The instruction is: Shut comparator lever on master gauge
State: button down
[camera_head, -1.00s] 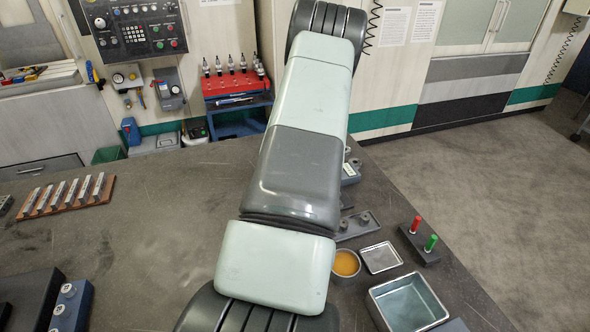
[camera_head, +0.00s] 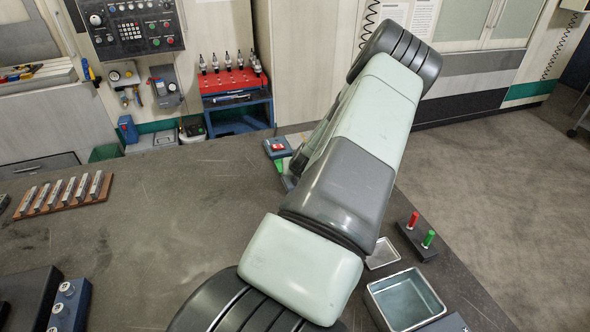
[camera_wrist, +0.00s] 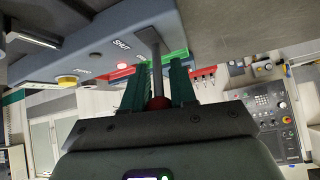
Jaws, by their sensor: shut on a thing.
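In the wrist view the comparator is a blue-grey body (camera_wrist: 95,45) lettered "SHUT", with a red lamp or mark (camera_wrist: 121,66), a yellow button (camera_wrist: 67,81) and a green strip (camera_wrist: 175,54). Its lever is a grey bar (camera_wrist: 156,65) with a red knob (camera_wrist: 158,102). My gripper (camera_wrist: 158,85) is shut on the lever, one green finger on each side near the knob. The lever stands beside the "SHUT" lettering, toward the green strip. The master gauge cannot be made out. In the head view my arm hides the gripper and lever.
In the head view a blue box with a red top (camera_head: 278,146) stands by the bench's far edge. A metal bin (camera_head: 405,300), a shallow tray (camera_head: 382,254) and a block with red and green pegs (camera_head: 418,238) lie right of my arm.

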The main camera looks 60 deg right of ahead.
jog(key=shift+s+a+f, duration=0.1)
jog(key=shift+a+f, duration=0.2)
jog(key=shift+f, duration=0.05)
jog(key=c, duration=1.2)
grip_release()
jog(key=shift+c, duration=0.2)
jog(key=shift+o, duration=1.2)
jog(key=shift+d+r, duration=0.1)
jog(key=shift+r, duration=0.05)
jog(key=v, duration=1)
jog(key=shift+r, duration=0.35)
jog(key=shift+s, duration=0.15)
